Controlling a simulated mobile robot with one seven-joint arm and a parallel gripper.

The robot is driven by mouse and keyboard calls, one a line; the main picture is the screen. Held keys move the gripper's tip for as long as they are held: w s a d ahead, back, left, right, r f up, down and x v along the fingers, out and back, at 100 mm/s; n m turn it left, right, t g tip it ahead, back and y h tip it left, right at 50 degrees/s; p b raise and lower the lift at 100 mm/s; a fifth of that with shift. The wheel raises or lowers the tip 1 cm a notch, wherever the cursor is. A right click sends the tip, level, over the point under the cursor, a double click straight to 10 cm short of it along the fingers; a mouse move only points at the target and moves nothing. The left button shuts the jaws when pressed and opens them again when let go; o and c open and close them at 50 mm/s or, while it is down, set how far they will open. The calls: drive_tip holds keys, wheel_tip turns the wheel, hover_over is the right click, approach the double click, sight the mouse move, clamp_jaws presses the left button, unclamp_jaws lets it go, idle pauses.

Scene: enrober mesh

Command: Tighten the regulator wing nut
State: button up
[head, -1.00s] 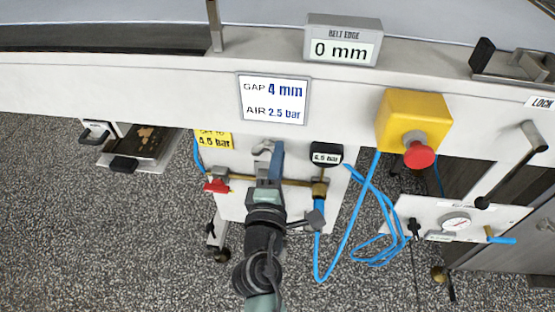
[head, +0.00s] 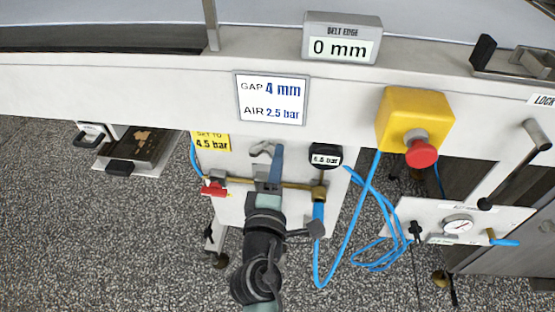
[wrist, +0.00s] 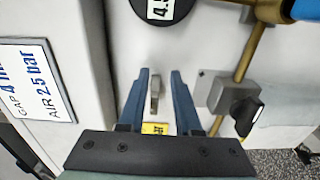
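The grey wing nut (head: 261,150) shows on the white regulator panel in the head view, just left of and beyond my gripper (head: 273,158). In the wrist view, a pale metal piece that looks like the wing nut (wrist: 155,93) shows between the two blue fingers of my gripper (wrist: 161,75). The fingers are apart, with space on both sides of the piece. I cannot tell how far their tips are from it in depth. A black readout (head: 326,156) on the brass pipe (head: 298,187) shows about 4.5 bar.
A yellow label (head: 211,141) says set to 4.5 bar. A display (head: 271,100) shows gap 4 mm, air 2.5 bar. A red valve handle (head: 214,188) is left of my gripper. Blue hoses (head: 345,235) and a yellow box with a red button (head: 421,153) are at right.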

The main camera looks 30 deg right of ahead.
drive_tip(key=shift+o, duration=0.6)
drive_tip(key=shift+r, duration=0.15)
drive_tip(key=v, duration=1.3)
drive_tip(key=shift+w, duration=0.1)
drive_tip(key=w+a+r+m+t+y, duration=0.1)
drive_tip(key=w+a+r+m+t, duration=0.15)
drive_tip(key=r, duration=0.75)
drive_tip(key=w+a+r+m+t+y, duration=0.15)
drive_tip(key=r+m, duration=0.25)
drive_tip(key=r, duration=0.5)
drive_tip(key=w+a+r+m+t+y, duration=0.1)
drive_tip(key=w+a+r+m+t, duration=0.2)
drive_tip(key=r, duration=0.7)
drive_tip(key=s+a+r+m+t+y+p, duration=0.1)
drive_tip(key=s+a+r+t+y, duration=0.15)
drive_tip(key=r, duration=0.45)
drive_tip(key=s+a+r+t+y, duration=0.1)
drive_tip(key=s+r+y, duration=0.15)
drive_tip(key=r, duration=0.35)
drive_tip(key=s+a+r+m+t+y+p, duration=0.1)
drive_tip(key=s+r+t+y, duration=0.15)
drive_tip(key=r, duration=0.45)
wheel_tip(320, 180, up, 31)
drive_tip(key=h+p, duration=0.1)
drive_tip(key=p, duration=3)
